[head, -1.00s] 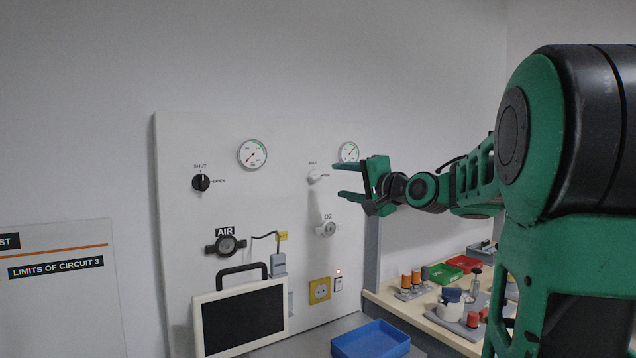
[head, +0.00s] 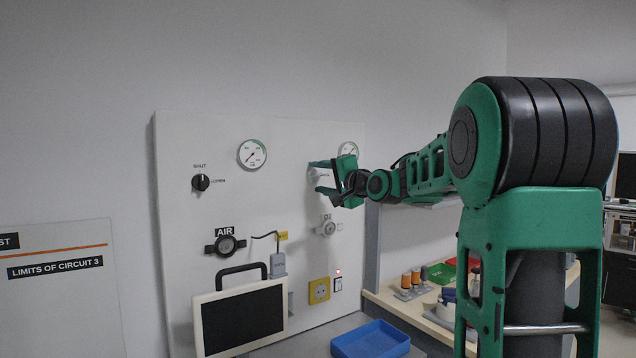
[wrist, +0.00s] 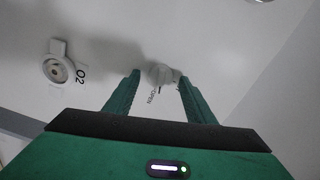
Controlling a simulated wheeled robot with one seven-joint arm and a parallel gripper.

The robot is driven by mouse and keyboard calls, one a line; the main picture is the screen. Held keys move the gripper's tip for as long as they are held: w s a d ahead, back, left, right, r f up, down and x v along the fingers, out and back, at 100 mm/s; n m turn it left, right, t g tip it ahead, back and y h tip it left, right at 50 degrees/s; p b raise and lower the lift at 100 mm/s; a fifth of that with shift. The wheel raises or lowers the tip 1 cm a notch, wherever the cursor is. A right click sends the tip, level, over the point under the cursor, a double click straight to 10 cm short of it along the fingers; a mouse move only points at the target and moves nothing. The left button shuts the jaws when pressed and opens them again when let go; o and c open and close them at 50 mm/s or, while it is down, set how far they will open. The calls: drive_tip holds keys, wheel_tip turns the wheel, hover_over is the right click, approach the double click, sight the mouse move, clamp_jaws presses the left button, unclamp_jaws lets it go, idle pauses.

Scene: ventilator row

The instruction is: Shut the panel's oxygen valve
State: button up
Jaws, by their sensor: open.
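The white knob (wrist: 160,74) on the wall panel (head: 180,300) shows in the wrist view between my gripper's (wrist: 160,82) fingertips, with the word "OPEN" beside it. It is the knob above the "O2" outlet (head: 326,228), which also shows at the left in the wrist view (wrist: 58,68). In the head view my gripper (head: 317,176) is open at the panel, its fingers one above the other, mostly covering the knob. I cannot tell whether the fingers touch it. The pointer direction is unclear.
A black knob (head: 200,182) marked "SHUT" and "OPEN" is above the "AIR" outlet (head: 226,245). Gauges (head: 252,154) are above the knobs. Below are a monitor (head: 240,318), a yellow socket (head: 319,290) and a blue tray (head: 371,341). A shelf with several items is at right.

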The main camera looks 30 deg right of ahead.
drive_tip(key=c, duration=1)
drive_tip(key=shift+c, duration=0.2)
drive_tip(key=shift+n, duration=0.3)
drive_tip(key=n, duration=0.2)
drive_tip(key=shift+f+n, duration=0.1)
drive_tip(key=shift+n, duration=0.3)
drive_tip(key=n, duration=0.8)
drive_tip(key=shift+f+n, duration=0.1)
drive_tip(key=shift+n, duration=1.8)
